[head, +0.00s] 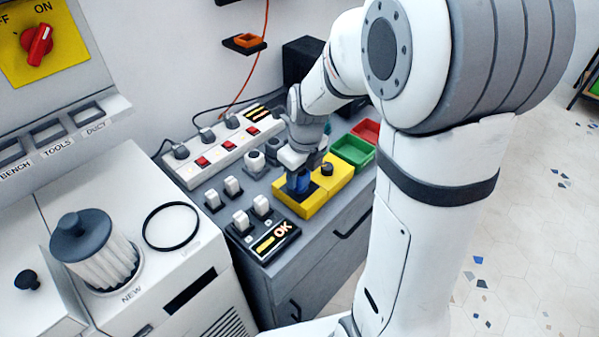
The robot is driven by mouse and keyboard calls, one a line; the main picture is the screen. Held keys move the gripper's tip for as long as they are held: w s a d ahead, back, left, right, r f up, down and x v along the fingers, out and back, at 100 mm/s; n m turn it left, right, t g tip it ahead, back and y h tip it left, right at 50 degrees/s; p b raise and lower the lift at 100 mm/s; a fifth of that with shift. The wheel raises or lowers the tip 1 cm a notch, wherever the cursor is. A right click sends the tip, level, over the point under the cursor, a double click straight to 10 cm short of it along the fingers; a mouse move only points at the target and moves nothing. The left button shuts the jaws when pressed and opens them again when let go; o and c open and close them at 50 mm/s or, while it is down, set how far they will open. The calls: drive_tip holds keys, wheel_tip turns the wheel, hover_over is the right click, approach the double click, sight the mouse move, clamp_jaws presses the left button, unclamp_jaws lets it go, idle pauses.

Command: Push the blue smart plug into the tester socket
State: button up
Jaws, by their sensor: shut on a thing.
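The blue smart plug (301,184) is between the fingers of my gripper (296,172), which is shut on it. The plug is at the yellow tester (318,207), over or in the dark socket area at its left side. I cannot tell how deep it sits, as the gripper hides its top and the socket is small in view. A dark round knob (327,168) stands on the tester to the right of the plug.
A white power strip (222,146) with red switches lies behind left. Green (353,149) and red (368,130) bins stand to the right. A filter (95,250) stands on the left cabinet.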

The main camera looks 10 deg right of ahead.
sight(302, 173)
drive_tip(key=shift+f+b, duration=0.45)
drive_tip(key=shift+f, duration=0.2)
drive_tip(key=o, duration=1)
drive_tip(key=shift+r, duration=0.1)
drive_tip(key=r, duration=0.7)
drive_tip(key=shift+s+d+r, duration=0.25)
drive_tip(key=shift+s+r, duration=0.05)
drive_tip(key=shift+s, duration=0.1)
